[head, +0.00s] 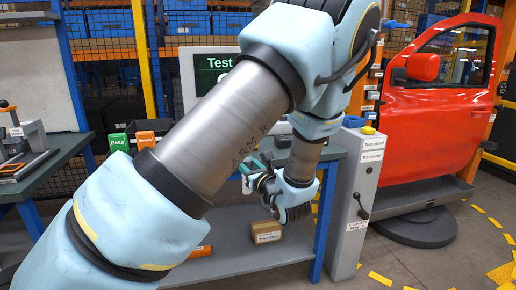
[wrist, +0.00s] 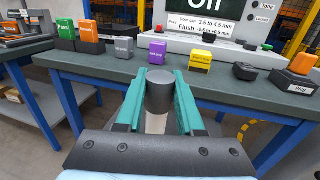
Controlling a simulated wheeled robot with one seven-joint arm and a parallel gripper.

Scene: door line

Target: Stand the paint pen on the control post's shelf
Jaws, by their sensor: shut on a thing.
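My gripper (head: 252,174) is in front of the bench edge in the head view, left of the control post. In the wrist view its teal fingers (wrist: 166,84) are shut on a cylinder with a dark grey end and a pale body, which appears to be the paint pen (wrist: 159,92). The dark end points up toward the wrist camera; its lower end is hidden. The grey control post (head: 345,220) stands right of my gripper, with labels and a lever on it. A blue and a yellow item sit at its top. I cannot clearly make out its shelf.
A bench (wrist: 105,68) carries several coloured blocks, including a purple one (wrist: 157,51) and a yellow one (wrist: 201,59), before a screen (head: 212,70). A carton (head: 267,232) and an orange cylinder (head: 200,251) lie on the lower shelf. A red car door (head: 435,120) stands right of the post.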

